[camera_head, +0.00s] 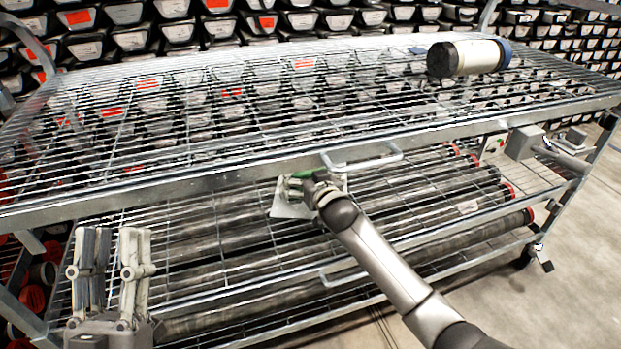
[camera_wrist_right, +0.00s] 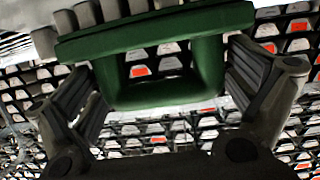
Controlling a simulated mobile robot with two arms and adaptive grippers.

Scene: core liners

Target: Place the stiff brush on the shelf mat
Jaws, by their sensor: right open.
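The stiff brush is green with pale bristle tufts. In the right wrist view its green handle (camera_wrist_right: 205,75) lies between my right gripper's spread fingers (camera_wrist_right: 170,95), with a visible gap at each side. In the head view a small bit of green (camera_head: 304,174) shows beside my right gripper (camera_head: 308,188), under the front edge of the upper shelf. A pale flat piece (camera_head: 287,208), possibly the shelf mat, lies just below it, partly hidden by the gripper. My left gripper (camera_head: 108,265) is open and empty at lower left, fingers upright, in front of the trolley.
The wire upper shelf (camera_head: 230,120) overhangs my right gripper, and a metal handle (camera_head: 362,160) juts from its front. A cylinder with a dark end (camera_head: 465,57) lies on it. Long dark tubes (camera_head: 400,205) lie on the lower shelves. Open floor (camera_head: 590,270) is at right.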

